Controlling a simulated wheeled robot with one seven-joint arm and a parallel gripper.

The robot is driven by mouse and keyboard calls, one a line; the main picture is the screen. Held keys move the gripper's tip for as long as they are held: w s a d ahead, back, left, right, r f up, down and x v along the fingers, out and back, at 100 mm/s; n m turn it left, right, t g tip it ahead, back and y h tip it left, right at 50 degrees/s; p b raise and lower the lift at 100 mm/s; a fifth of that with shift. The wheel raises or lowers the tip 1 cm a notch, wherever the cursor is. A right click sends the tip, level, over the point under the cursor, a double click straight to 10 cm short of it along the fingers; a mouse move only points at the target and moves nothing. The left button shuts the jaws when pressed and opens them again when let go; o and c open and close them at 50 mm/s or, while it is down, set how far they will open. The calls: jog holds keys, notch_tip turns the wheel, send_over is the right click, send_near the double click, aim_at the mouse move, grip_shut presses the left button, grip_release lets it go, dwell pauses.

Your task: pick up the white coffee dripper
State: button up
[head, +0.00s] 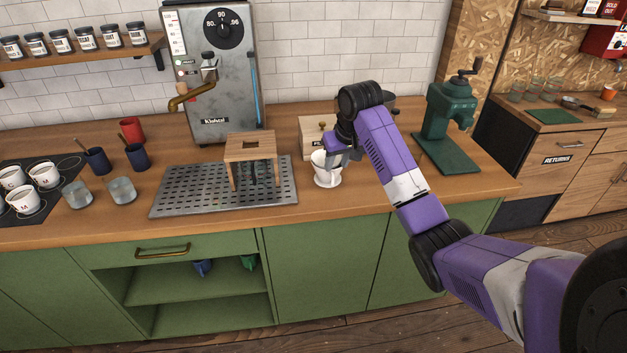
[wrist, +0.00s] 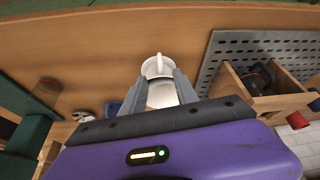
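The white coffee dripper (head: 325,171) is on the wooden counter, right of the metal drip tray, with its handle toward the lower right in the head view. My gripper (head: 338,157) is at the dripper, reaching down from above and partly covering it. In the wrist view the white dripper (wrist: 161,95) shows between the two grey fingers of my gripper (wrist: 162,78), which stand apart on either side of it. I see no clear lift off the counter. Whether the fingers press on it is hard to tell.
A wooden stand (head: 250,147) stands on the perforated drip tray (head: 180,205) to the left. A wooden box (head: 313,128) is close behind the dripper. A green grinder (head: 446,125) stands to the right. Glasses (head: 122,190) and cups are farther left. The counter in front is clear.

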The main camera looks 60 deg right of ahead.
aim_at(333, 178)
jog(key=shift+a+f, duration=0.15)
jog(key=shift+f, duration=0.2)
jog(key=x, duration=0.2)
jog(key=p+x, duration=0.1)
jog(key=x, duration=0.4)
jog(key=shift+s+a+f, duration=0.2)
jog(key=shift+s+f, duration=0.05)
jog(key=shift+s, duration=0.05)
grip_shut()
dwell(0.8)
